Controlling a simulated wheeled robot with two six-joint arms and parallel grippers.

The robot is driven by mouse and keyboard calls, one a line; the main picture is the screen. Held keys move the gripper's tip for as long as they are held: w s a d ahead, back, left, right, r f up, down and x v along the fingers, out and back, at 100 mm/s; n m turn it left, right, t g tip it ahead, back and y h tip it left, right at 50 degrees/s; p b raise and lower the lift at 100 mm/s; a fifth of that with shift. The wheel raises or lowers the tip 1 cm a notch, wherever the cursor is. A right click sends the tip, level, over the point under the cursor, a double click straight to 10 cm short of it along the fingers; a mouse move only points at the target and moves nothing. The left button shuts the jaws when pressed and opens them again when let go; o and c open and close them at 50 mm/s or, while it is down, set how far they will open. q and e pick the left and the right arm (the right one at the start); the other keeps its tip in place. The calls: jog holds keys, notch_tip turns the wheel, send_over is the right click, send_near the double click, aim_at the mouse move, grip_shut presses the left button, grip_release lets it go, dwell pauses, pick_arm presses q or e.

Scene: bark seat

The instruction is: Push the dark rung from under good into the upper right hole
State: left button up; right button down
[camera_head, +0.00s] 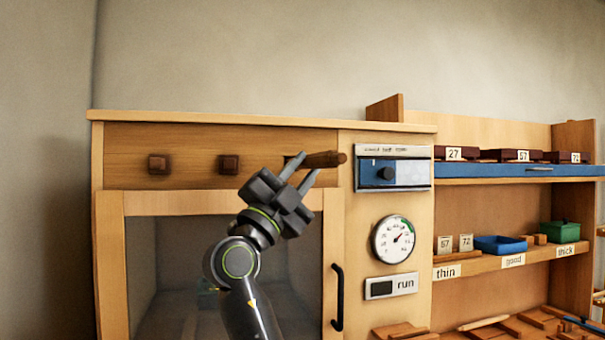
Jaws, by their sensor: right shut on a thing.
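My right gripper (309,163) is shut on a dark brown rung (325,159) in front of the upper panel of the wooden cabinet. The rung lies nearly level, with its round end pointing right. A small dark hole (290,160) shows at the right of the panel, just left of the rung and partly covered by a finger. I cannot tell whether the rung's left end is inside it. The "good" label (513,261) is on the middle shelf at the right, below a blue tray (500,245). My left gripper is out of view.
Two dark square pieces (157,164) sit in the panel to the left. A blue-fronted control box (392,174) is close to the right of the rung. Below are a gauge (394,239), a "run" switch (391,286) and a glass door with a black handle (337,297).

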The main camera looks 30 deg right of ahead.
dwell(0.4)
jog(key=c, duration=1.2)
grip_release()
jog(key=shift+o, duration=0.2)
